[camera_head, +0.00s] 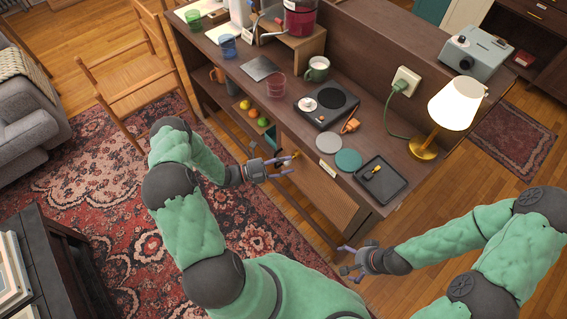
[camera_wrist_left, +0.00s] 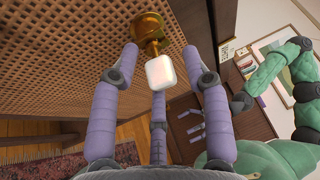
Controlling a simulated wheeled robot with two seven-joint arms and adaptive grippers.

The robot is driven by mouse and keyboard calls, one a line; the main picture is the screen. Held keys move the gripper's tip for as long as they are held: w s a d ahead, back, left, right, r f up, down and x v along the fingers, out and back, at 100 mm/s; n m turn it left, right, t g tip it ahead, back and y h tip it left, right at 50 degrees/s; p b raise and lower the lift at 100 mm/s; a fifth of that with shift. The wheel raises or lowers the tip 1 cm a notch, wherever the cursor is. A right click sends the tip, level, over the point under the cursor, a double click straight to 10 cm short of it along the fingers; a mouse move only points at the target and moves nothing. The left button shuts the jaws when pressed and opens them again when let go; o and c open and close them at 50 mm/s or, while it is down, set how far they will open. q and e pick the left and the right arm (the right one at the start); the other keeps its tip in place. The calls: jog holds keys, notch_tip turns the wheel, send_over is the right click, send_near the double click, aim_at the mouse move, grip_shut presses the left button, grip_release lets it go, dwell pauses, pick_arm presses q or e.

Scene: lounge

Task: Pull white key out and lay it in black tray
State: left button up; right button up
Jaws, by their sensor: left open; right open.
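The white key (camera_wrist_left: 160,72) shows in the left wrist view as a rounded white block in front of a brass lock fitting (camera_wrist_left: 149,28) on the woven cabinet front. My left gripper (camera_head: 289,165) is open at the cabinet front, its fingers spread on either side of the key with visible gaps. In the head view the gripper partly hides the key. The black tray (camera_head: 391,189) lies on the cabinet top near its right end, with a small dark and yellow item (camera_head: 376,169) in it. My right gripper (camera_head: 350,261) is open and empty, in front of the cabinet's near end.
A lamp (camera_head: 455,108), teal disc (camera_head: 348,160), grey disc (camera_head: 328,142) and black turntable-like device (camera_head: 327,103) stand near the tray. A mug (camera_head: 317,69) and red glass (camera_head: 276,85) are farther left. A wooden chair (camera_head: 125,75) stands left; floor before the cabinet is open.

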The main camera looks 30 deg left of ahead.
pick_arm(q)
grip_shut()
jog(key=shift+s+a+p, duration=0.15)
jog(key=shift+s+a, duration=0.25)
jog(key=shift+s, duration=0.45)
jog(key=shift+s+a+p, duration=0.15)
jog(key=shift+s+a, duration=0.2)
jog(key=shift+s, duration=0.5)
dwell(0.4)
jog(key=s, duration=0.1)
jog(key=s+a, duration=0.1)
jog(key=s, duration=0.1)
jog(key=shift+s+a, duration=0.15)
jog(key=shift+s, duration=0.05)
dwell(0.4)
jog(key=shift+a, duration=0.1)
dwell(0.4)
